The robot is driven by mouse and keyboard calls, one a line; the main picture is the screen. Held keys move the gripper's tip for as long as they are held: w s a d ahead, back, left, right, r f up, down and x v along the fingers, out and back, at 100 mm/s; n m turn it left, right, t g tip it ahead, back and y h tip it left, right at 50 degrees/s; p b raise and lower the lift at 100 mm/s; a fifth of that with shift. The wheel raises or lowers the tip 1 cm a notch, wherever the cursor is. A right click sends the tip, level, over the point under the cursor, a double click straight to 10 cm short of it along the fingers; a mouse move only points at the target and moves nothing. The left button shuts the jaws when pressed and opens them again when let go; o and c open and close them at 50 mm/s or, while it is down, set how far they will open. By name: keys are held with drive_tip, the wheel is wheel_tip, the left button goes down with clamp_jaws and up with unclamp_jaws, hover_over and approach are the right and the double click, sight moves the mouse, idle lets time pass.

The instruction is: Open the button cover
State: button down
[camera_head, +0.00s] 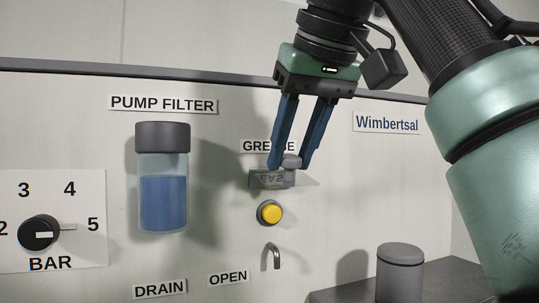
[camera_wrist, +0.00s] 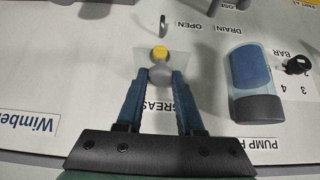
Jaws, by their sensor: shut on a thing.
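The button cover (camera_head: 268,179) is a clear flap with a grey knob (camera_head: 291,161), under the GREASE label on the panel. In the head view it stands out from the panel above the yellow button (camera_head: 270,212), which shows uncovered below it. My gripper (camera_head: 289,165) comes from above, its two blue fingers shut on the grey knob. In the wrist view my gripper (camera_wrist: 161,76) holds the knob between the fingertips. The clear cover (camera_wrist: 182,64) spreads around it there, and the yellow button (camera_wrist: 160,52) lies just beyond the knob.
A pump filter jar (camera_head: 163,190) with blue liquid is left of the button. A black pressure dial (camera_head: 40,232) is farther left. A grey lidded canister (camera_head: 400,272) stands on a dark table at lower right.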

idle(0.4)
drive_tip(key=c, duration=0.5)
unclamp_jaws()
drive_tip(key=shift+c, duration=0.2)
drive_tip(key=shift+w, duration=0.1)
